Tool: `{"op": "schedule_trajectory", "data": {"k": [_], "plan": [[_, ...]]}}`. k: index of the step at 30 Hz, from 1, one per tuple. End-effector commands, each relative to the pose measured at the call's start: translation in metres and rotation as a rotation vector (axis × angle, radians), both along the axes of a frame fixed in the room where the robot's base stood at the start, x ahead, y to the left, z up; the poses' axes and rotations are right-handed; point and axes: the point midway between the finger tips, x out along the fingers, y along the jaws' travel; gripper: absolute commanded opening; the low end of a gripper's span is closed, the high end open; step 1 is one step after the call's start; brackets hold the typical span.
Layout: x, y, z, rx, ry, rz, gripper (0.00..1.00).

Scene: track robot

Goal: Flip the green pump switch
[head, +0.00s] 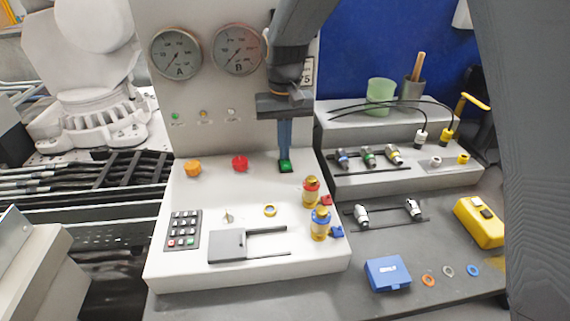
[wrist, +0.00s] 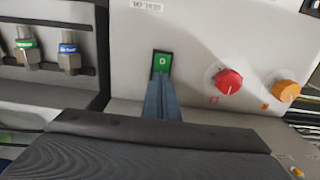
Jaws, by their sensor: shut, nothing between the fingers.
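The green pump switch (head: 285,166) sits on the white panel, to the right of the red knob. In the wrist view the green switch (wrist: 161,63) shows a white "0" mark on its face, inside a dark frame. My gripper (head: 285,158) is shut and empty, pointing down with its fingertips right at the switch. In the wrist view the shut fingertips (wrist: 161,80) lie just below the switch and cover its lower part. I cannot tell whether they touch it.
A red knob (head: 240,163) and an orange knob (head: 193,168) stand left of the switch. Red-topped (head: 311,190) and blue-topped (head: 320,223) brass fittings stand in front, to the right. A keypad (head: 183,230) is at front left. Gauges (head: 176,54) hang on the upright panel behind.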

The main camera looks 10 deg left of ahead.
Motion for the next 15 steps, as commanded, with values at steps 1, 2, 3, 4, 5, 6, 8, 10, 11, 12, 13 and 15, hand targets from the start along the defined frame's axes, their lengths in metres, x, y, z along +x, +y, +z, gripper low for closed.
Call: {"op": "schedule_trajectory", "data": {"k": [1,2,3,4,5,6,8,10,11,12,13,15], "plan": [[-0.0006,-0.0001,-0.0015,-0.001,0.002,0.000,0.00],[-0.0006,-0.0001,-0.0019,-0.001,0.002,0.000,0.00],[-0.0006,-0.0002,-0.0025,-0.001,0.002,0.000,0.00],[-0.0006,-0.0002,-0.0029,-0.001,0.002,0.000,0.00],[-0.0006,-0.0001,-0.0033,-0.001,0.002,0.000,0.00],[-0.0007,-0.0002,-0.0038,-0.001,0.002,0.000,0.00],[-0.0007,-0.0002,-0.0041,-0.001,0.002,0.000,0.00],[-0.0009,-0.0002,-0.0035,-0.001,0.003,0.000,0.00],[-0.0009,-0.0002,-0.0029,-0.001,0.003,0.000,0.00],[-0.0010,-0.0003,-0.0016,-0.001,0.003,0.000,0.00],[-0.0010,-0.0003,-0.0002,-0.001,0.003,0.000,0.00],[-0.0010,-0.0003,0.0042,-0.001,0.002,0.000,0.00]]}}
